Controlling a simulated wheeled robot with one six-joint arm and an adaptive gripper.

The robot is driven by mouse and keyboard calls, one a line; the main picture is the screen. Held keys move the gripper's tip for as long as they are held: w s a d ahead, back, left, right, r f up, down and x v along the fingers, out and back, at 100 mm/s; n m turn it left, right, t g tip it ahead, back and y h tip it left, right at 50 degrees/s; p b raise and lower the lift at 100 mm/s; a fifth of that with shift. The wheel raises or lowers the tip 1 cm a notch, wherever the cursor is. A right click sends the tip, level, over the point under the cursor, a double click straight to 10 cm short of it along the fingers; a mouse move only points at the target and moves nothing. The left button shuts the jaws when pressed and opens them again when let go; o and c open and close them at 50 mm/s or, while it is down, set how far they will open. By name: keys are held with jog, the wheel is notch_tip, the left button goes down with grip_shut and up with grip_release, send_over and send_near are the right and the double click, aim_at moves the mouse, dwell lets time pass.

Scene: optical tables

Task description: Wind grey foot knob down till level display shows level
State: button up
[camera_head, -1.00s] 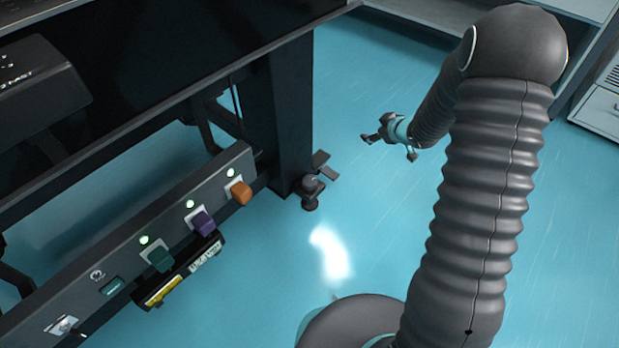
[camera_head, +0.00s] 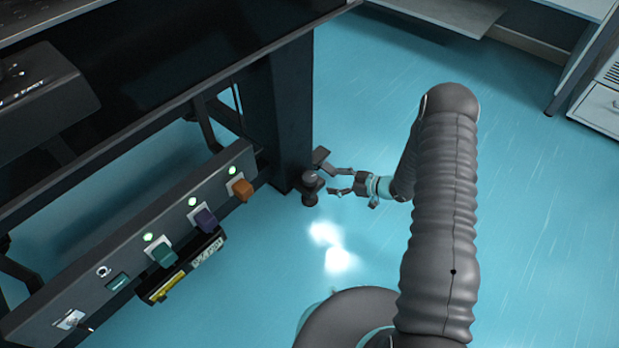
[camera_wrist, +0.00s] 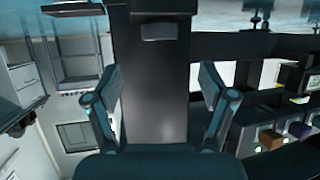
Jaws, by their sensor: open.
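The grey foot knob (camera_head: 311,186) sits low at the base of the dark table leg (camera_head: 290,120) in the head view. My gripper (camera_head: 332,181) is open and empty just to the right of the knob, its fingers pointing left at it. I cannot tell whether a finger touches it. In the wrist view, my gripper (camera_wrist: 157,85) has its fingers apart, with the dark leg filling the space beyond them. I cannot pick out the knob there. A small teal display (camera_head: 117,283) is on the side panel; its reading is too small to make out.
The panel (camera_head: 75,290) carries green (camera_head: 163,254), purple (camera_head: 205,219) and orange (camera_head: 241,190) knobs with green lights. The dark tabletop (camera_head: 150,90) overhangs at the left. Blue floor (camera_head: 520,200) is open at the right; a white cabinet (camera_head: 605,105) stands far right.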

aim_at(312, 178)
jog(key=x, duration=1.1)
jog(key=shift+a+f+b, duration=0.15)
jog(key=shift+b, duration=0.25)
jog(key=c, duration=1.2)
